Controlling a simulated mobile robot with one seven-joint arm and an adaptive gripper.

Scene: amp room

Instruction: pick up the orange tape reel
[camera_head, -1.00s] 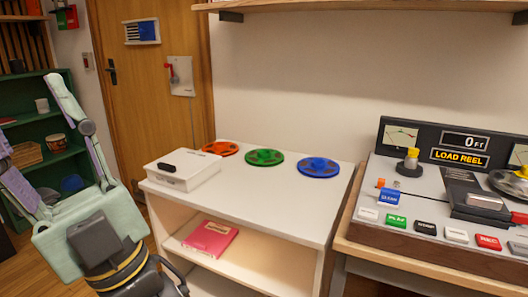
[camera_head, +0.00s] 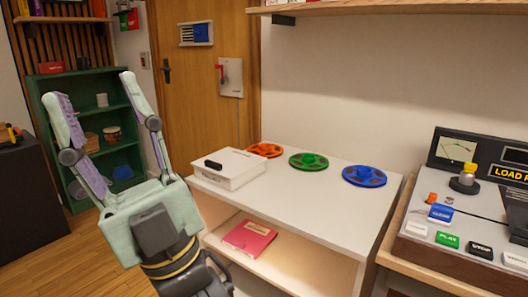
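The orange tape reel (camera_head: 265,150) lies flat at the back left of the white shelf unit's top (camera_head: 310,189), partly hidden behind a white box. A green reel (camera_head: 309,161) and a blue reel (camera_head: 364,176) lie in a row to its right. My gripper (camera_head: 100,87) is raised at the left of the picture, its two fingers spread wide apart and pointing up. It is open and empty, left of the shelf unit and apart from the reel.
A white box (camera_head: 231,170) with a black handle stands in front of the orange reel. A pink book (camera_head: 249,237) lies on the lower shelf. A control console (camera_head: 470,220) stands at right, with a wooden shelf above. The front of the white top is clear.

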